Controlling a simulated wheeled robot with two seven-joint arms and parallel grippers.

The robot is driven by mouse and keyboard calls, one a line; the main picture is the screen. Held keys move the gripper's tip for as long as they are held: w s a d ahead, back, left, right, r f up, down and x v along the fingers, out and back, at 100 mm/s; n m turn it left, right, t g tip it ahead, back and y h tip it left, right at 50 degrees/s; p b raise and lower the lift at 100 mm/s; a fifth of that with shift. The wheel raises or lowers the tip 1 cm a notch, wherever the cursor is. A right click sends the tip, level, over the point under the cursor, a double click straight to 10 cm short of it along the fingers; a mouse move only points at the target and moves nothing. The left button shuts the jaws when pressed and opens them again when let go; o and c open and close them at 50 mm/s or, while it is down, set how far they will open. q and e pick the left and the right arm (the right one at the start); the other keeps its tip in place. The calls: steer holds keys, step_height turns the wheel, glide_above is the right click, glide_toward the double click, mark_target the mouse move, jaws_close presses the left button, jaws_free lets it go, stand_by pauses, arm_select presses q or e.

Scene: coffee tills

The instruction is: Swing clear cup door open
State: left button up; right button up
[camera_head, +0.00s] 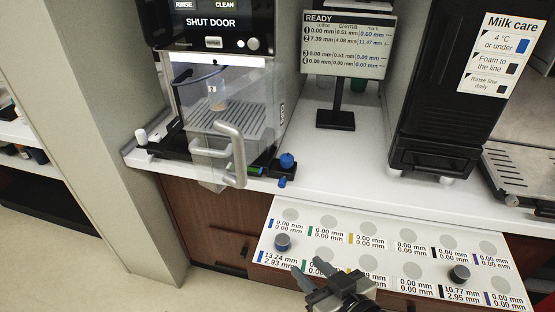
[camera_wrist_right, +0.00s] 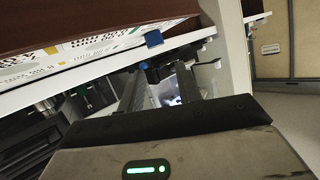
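The clear cup door (camera_head: 262,112) is a see-through panel on the front of the coffee machine (camera_head: 215,30), at the upper left of the head view. A grey bar handle (camera_head: 237,155) stands out from its lower front. I cannot tell whether the door is fully shut; the machine's screen reads "SHUT DOOR". A cup-like shape (camera_head: 217,98) shows behind the panel. My right gripper (camera_head: 307,267) is over the labelled board, below and right of the handle and apart from it. Its two fingers are spread and empty; they also show in the right wrist view (camera_wrist_right: 158,90). My left gripper is out of view.
The white labelled board (camera_head: 345,222) juts out below the counter, with dark round pieces (camera_head: 283,242) on it. A blue-topped knob (camera_head: 287,160) stands right of the door. A display stand (camera_head: 336,118) and a black machine (camera_head: 440,90) stand farther right. Floor is free at lower left.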

mark_target(244, 164)
steer(key=w+a+r+n+t+y+p, duration=0.1)
steer(key=w+a+r+n+y+p, duration=0.15)
steer(key=r, duration=0.65)
steer(key=w+a+r+n+y+p, duration=0.2)
steer(key=w+a+r+y, duration=0.15)
steer(key=r, duration=0.45)
steer(key=shift+m+h, duration=0.25)
steer(key=shift+h, duration=0.15)
steer(key=b+x, duration=0.3)
steer(key=x, duration=0.4)
steer(key=shift+a, duration=0.25)
steer(key=shift+w+a, duration=0.15)
steer(key=shift+c, duration=0.9)
steer(key=shift+r, duration=0.1)
steer(key=c, duration=0.5)
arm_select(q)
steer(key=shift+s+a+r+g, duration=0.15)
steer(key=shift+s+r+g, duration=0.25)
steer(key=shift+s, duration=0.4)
arm_select(e)
jaws_close()
